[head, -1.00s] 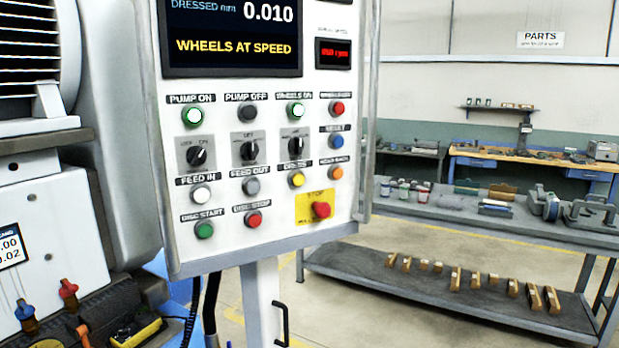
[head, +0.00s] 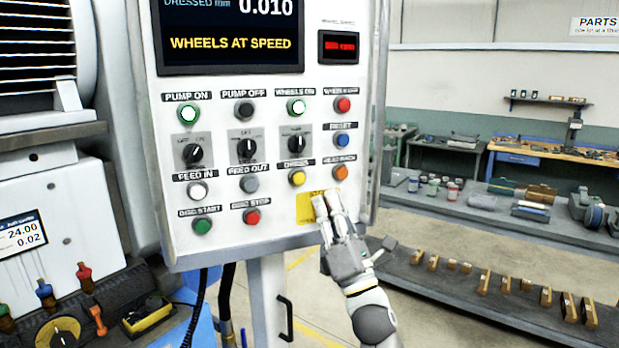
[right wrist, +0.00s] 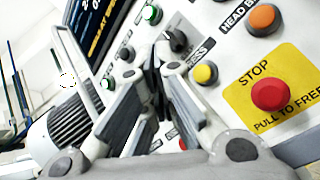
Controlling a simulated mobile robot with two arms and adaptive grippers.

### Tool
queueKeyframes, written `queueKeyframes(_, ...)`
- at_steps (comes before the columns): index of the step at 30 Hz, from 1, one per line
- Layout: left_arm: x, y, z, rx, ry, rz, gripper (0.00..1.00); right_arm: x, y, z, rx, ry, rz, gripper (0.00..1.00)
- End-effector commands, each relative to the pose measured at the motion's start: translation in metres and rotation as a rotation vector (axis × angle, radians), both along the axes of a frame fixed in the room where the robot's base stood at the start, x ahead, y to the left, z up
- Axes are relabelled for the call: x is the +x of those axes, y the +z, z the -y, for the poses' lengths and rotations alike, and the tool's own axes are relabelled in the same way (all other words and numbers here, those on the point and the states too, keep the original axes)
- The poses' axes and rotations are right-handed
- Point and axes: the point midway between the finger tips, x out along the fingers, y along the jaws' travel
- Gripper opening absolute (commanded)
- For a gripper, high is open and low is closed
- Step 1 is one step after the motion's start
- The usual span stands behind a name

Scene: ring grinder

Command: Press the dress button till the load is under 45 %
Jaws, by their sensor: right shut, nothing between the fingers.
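The yellow dress button (head: 297,178) is on the white control panel (head: 270,215), under a label reading DRESS. In the right wrist view the yellow button (right wrist: 205,73) is just right of my fingertips. My right gripper (head: 326,197) is shut and empty, in front of the panel, below and right of the dress button. It covers the red stop button in the head view; the right wrist view shows that stop button (right wrist: 270,95) on its yellow plate. The screen (head: 231,35) reads WHEELS AT SPEED and DRESSED mm 0.010; no load figure is visible. My left gripper is out of view.
Near the dress button are the orange head back button (head: 340,172), the grey feed out button (head: 249,184) and a black selector knob (head: 297,144). The green pump on and wheels on buttons are lit. A shelf with several wooden blocks (head: 482,283) stands to the right.

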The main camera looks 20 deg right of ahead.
Motion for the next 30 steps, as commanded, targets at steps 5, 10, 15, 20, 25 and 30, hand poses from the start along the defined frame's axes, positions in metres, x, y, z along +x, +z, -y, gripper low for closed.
queueKeyframes(5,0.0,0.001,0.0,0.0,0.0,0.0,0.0,-0.005,0.012,0.0,-0.023,-0.02,0.03,0.0)
queueKeyframes(10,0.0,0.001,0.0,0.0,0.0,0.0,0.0,-0.005,0.012,0.0,-0.023,-0.02,0.03,0.0)
queueKeyframes(15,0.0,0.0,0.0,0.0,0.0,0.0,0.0,-0.004,0.012,0.0,-0.023,-0.019,0.029,0.0)
queueKeyframes(20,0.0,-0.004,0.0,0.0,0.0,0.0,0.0,0.007,0.011,-0.001,-0.021,-0.019,0.03,0.0)
queueKeyframes(25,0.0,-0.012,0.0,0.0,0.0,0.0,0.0,0.03,0.01,-0.003,-0.021,-0.018,0.03,0.0)
queueKeyframes(30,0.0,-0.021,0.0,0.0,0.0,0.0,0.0,0.054,0.01,-0.005,-0.02,-0.018,0.03,0.0)
